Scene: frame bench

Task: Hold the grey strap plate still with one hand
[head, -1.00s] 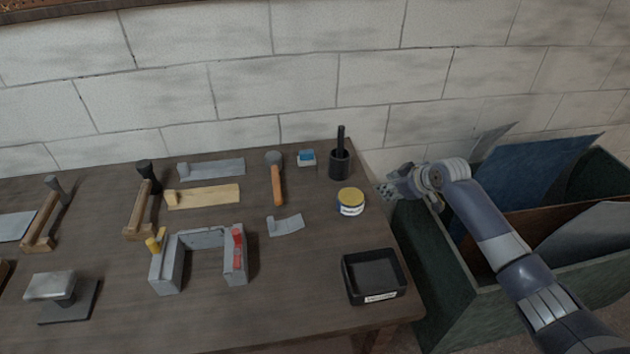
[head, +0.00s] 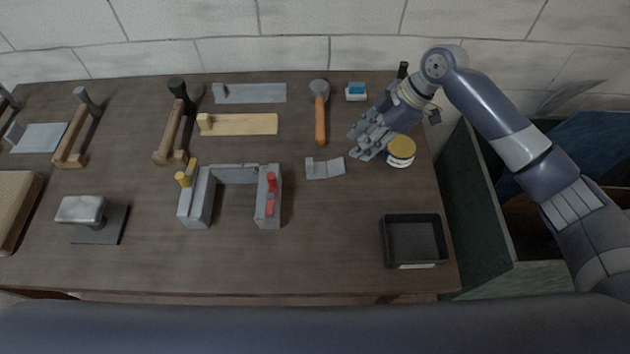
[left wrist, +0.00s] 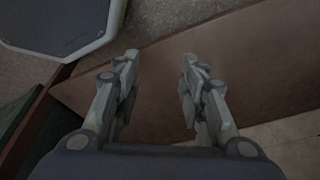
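A small grey plate (head: 325,169) with a raised block at its left end lies on the bench, right of the grey U-shaped frame (head: 196,205). A longer grey strip (head: 255,93) with a similar end block lies at the back; I cannot tell for sure which one is the strap plate. My right gripper (head: 366,138) is above the bench, up and right of the small plate and apart from it, fingers spread and empty. My left gripper (left wrist: 155,85) shows only in the left wrist view, open and empty, with a brown panel beyond it.
A yellow-lidded tin (head: 401,150) stands just below my right gripper. A hammer (head: 320,115), a wooden strip (head: 240,124) and a blue-and-white block (head: 356,91) lie nearby. A black tray (head: 414,242) is at front right. The bench between frame and tray is clear.

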